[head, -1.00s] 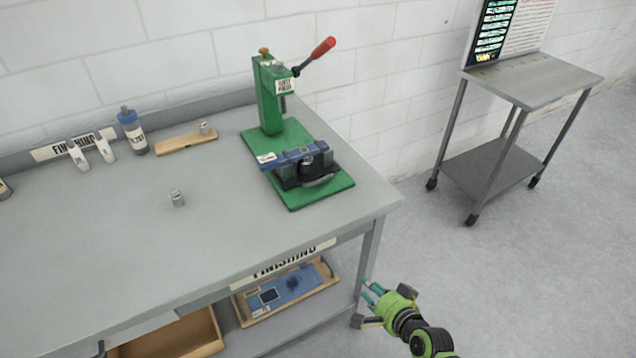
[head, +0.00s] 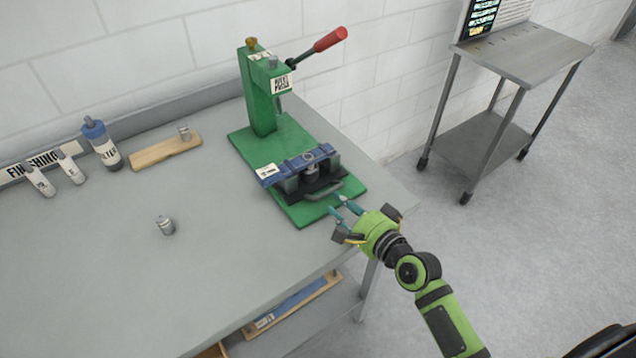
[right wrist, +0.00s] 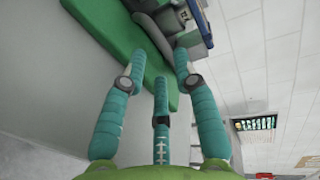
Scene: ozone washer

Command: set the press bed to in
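A green press (head: 262,100) with a red-knobbed lever stands on the grey bench. Its press bed (head: 312,186), a dark sliding part with a curved front handle (head: 324,191), lies on the green base under a blue crossbar (head: 300,166). In the head view my right gripper (head: 342,208) is just off the front right edge of the base, fingers pointing at the bed handle. The right wrist view shows its teal fingers (right wrist: 160,85) spread apart with nothing between them, the green base (right wrist: 142,60) beyond. My left gripper is not in view.
A small metal cylinder (head: 165,225) stands on the bench, left of the press. A wooden strip (head: 165,151) and several bottles (head: 101,143) are at the back. A grey cart (head: 522,52) stands right; floor between is clear.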

